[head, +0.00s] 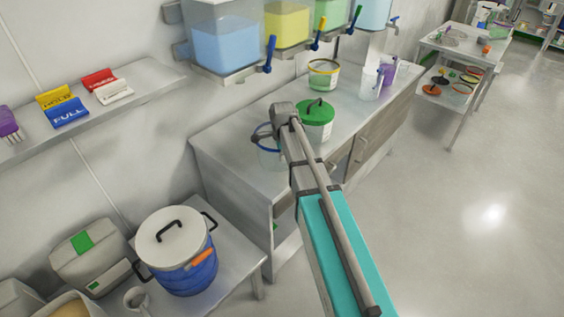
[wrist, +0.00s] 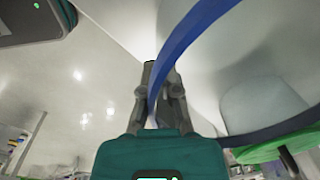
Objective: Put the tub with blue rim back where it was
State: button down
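The tub with blue rim (head: 268,156) is clear-walled and shows at the near left part of the counter, partly hidden behind my arm. In the wrist view its blue rim (wrist: 185,38) curves large across the picture, with the pale wall to the right. My gripper (wrist: 160,88) is at this rim, and the rim runs between its fingers, which look closed on it. In the head view my wrist hides the fingers. I cannot tell whether the tub's bottom touches the counter.
On the counter (head: 232,142), a green-lidded tub (head: 316,116) stands close right of the blue-rimmed tub. Behind are a yellow-banded tub (head: 323,76), a white jug (head: 370,84) and a purple jug (head: 388,72). Dispensers (head: 225,45) hang above. A blue lidded pot (head: 180,262) stands at lower left.

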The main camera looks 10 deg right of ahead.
jog(key=shift+f+b, duration=0.4)
jog(key=shift+f, duration=0.45)
jog(key=c, duration=0.8)
grip_release()
notch_tip(320, 180, up, 12)
jog(key=p, duration=1.2)
jog(key=shift+s, duration=0.4)
